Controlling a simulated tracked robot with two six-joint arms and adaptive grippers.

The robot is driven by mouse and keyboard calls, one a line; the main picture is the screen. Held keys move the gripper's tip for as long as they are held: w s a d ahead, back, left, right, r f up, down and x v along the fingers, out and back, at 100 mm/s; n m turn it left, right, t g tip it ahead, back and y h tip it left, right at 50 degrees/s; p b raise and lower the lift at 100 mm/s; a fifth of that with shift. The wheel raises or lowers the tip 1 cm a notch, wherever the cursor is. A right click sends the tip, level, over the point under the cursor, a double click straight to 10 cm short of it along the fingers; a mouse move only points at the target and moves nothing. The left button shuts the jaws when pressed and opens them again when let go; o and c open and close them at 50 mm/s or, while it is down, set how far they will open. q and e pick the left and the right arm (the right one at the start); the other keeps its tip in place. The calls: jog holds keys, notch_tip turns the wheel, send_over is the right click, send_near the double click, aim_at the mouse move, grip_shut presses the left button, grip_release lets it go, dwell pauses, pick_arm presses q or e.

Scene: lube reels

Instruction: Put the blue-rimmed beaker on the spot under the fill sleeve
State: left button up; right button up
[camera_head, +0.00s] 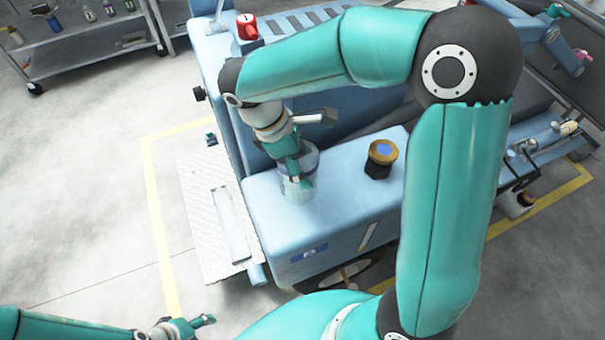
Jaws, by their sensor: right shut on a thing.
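A clear, bluish beaker (297,188) is at the top of the blue machine's front body, in the head view. My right gripper (293,167) reaches down from above and is shut on the beaker, hiding part of its rim and side. Whether the beaker's base touches the surface cannot be told. My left gripper (200,323) is low at the left, far from the beaker, and too small to show whether it is open. I cannot make out the fill sleeve or the spot under it.
The blue machine body (340,215) has a dark cap with an amber rim (381,158) right of the beaker. A metal step plate (212,215) is at its left. A red can (247,27) stands behind. A shelf cart (85,40) is at the back left. The left floor is clear.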

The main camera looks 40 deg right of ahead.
jog(key=shift+f, duration=2.35)
jog(key=o, duration=1.1)
jog(key=shift+f, duration=0.1)
jog(key=o, duration=0.4)
jog(key=shift+c, duration=0.2)
